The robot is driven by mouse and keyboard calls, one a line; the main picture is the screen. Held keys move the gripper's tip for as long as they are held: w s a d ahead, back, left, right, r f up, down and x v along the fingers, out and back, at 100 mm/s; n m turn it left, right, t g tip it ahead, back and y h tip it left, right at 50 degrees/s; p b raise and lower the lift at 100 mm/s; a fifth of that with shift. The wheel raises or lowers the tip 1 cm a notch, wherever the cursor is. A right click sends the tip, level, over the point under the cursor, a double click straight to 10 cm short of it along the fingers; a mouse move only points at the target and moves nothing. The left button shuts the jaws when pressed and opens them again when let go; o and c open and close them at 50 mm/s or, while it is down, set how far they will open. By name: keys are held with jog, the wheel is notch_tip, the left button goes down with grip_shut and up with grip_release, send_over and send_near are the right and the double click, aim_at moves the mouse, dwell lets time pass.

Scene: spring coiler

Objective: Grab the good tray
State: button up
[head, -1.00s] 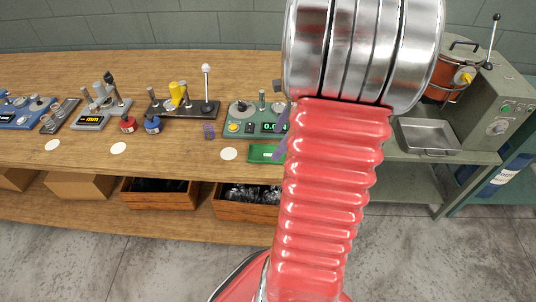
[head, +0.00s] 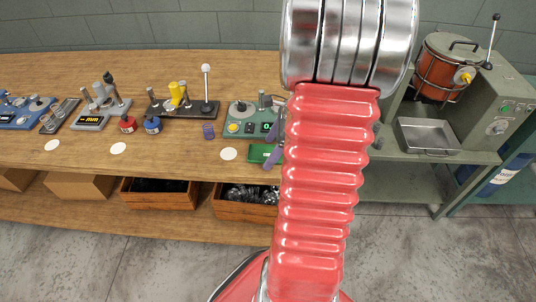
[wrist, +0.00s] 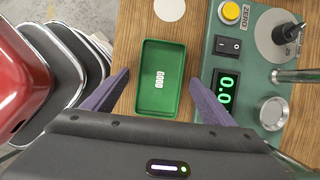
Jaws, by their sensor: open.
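The good tray is a small green rectangular tray (wrist: 151,105) with the white word GOOD on its floor. It lies on the wooden bench, and its left part shows in the head view (head: 260,153) beside my red arm. My gripper (wrist: 158,88) is open, with one purple finger on each side of the tray in the wrist view. The right finger looks close to the tray's right wall; I cannot tell if it touches. In the head view the purple fingers (head: 276,148) show at the arm's left edge. The tray looks empty.
A green tester with a 0.0 display (wrist: 266,70) stands close right of the tray in the wrist view. A white disc (head: 228,154) lies left of the tray. A metal pan (head: 430,136) sits on the machine at right. Wooden crates (head: 160,195) stand below the bench.

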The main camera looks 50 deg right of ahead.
dwell(0.4)
jog(key=c, duration=1.3)
jog(key=shift+r, duration=0.15)
notch_tip(320, 180, up, 10)
jog(key=shift+f, duration=0.1)
dwell(0.3)
